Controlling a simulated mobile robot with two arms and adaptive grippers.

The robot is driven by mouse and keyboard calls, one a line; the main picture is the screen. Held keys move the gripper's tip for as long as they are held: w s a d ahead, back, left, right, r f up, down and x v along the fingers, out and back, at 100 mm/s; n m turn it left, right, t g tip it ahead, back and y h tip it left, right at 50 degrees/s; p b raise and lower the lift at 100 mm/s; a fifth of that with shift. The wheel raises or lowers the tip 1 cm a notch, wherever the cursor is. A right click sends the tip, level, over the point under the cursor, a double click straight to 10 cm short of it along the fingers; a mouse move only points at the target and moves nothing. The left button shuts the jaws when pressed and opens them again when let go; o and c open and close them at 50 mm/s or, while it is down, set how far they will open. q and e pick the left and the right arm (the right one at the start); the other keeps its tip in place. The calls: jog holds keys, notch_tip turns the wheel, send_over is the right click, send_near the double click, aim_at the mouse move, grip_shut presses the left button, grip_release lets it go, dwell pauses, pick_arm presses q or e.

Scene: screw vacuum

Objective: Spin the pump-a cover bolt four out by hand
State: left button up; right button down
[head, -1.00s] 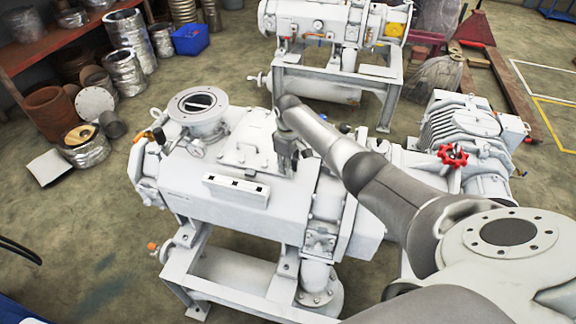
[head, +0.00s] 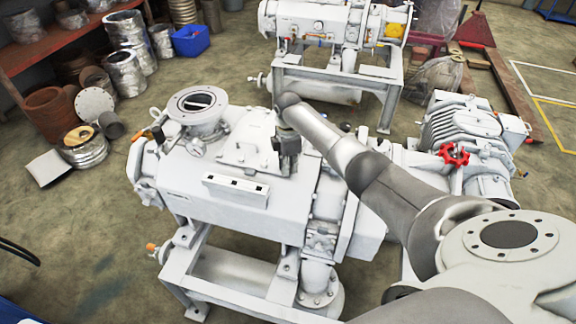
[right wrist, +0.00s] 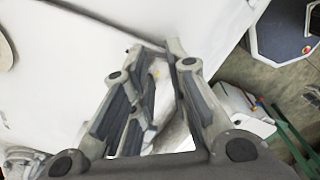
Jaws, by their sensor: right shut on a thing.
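A white pump (head: 240,205) stands in the foreground on a white frame, with a raised cover plate (head: 240,150) on top. My right gripper (head: 289,166) points down at the plate's right end. In the right wrist view its two fingers (right wrist: 162,70) come close together over a white surface. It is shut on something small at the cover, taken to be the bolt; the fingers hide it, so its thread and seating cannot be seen. My left gripper is not in view.
A white bar with dark square holes (head: 236,189) lies on the pump's front side. A round flanged port (head: 197,104) rises left of the cover. A second white pump (head: 335,50) stands behind, and a red handwheel (head: 453,155) is at right.

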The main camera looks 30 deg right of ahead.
jog(key=n, duration=0.3)
jog(key=n+b, duration=0.1)
jog(key=n, duration=0.1)
jog(key=shift+s+f+n, duration=0.25)
jog(key=shift+f+n, duration=0.05)
jog(key=shift+f, duration=0.05)
jog(key=n+b, duration=0.1)
jog(key=n, duration=0.3)
jog(key=shift+n, duration=0.4)
jog(key=c, duration=1.5)
grip_release()
jog(key=shift+o, duration=0.8)
jog(key=shift+r, duration=0.1)
jog(key=shift+w, duration=0.15)
jog(key=shift+w+r, duration=0.1)
